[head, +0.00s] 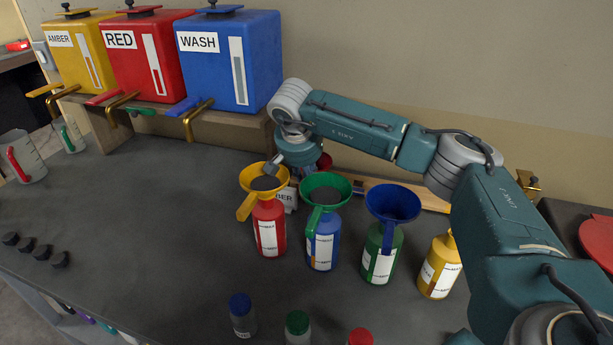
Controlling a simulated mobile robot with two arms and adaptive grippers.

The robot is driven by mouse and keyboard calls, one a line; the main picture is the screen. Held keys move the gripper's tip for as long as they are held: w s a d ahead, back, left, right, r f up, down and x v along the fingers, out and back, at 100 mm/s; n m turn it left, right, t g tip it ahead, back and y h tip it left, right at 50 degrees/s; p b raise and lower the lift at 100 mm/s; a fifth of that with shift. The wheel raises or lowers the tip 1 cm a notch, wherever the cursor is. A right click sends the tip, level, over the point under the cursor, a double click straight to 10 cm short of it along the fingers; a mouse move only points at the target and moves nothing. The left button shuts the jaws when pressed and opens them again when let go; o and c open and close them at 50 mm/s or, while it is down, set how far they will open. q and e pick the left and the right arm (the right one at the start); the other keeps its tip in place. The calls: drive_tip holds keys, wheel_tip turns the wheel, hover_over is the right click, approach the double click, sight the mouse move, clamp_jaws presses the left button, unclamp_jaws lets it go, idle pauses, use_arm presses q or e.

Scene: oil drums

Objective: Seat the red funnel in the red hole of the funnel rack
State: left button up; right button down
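My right arm reaches in from the right, and its gripper (290,168) is low behind the yellow and green funnels; its fingertips are mostly hidden. A small red piece (325,160), possibly the red funnel, shows beside the gripper; I cannot tell whether it is held. A wooden strip (405,193), likely the funnel rack, lies behind the bottles, partly covered by the funnels and arm. The red hole is not visible. My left gripper is out of view.
A yellow funnel (264,178) sits on a red bottle (268,228), a green funnel (325,188) on a blue bottle (322,242), a blue funnel (392,203) on a green bottle (381,255). A yellow bottle (440,268) stands right. Drums (228,60) line the back left.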

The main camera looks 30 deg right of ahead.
drive_tip(key=c, duration=1.5)
unclamp_jaws()
drive_tip(key=v, duration=1.2)
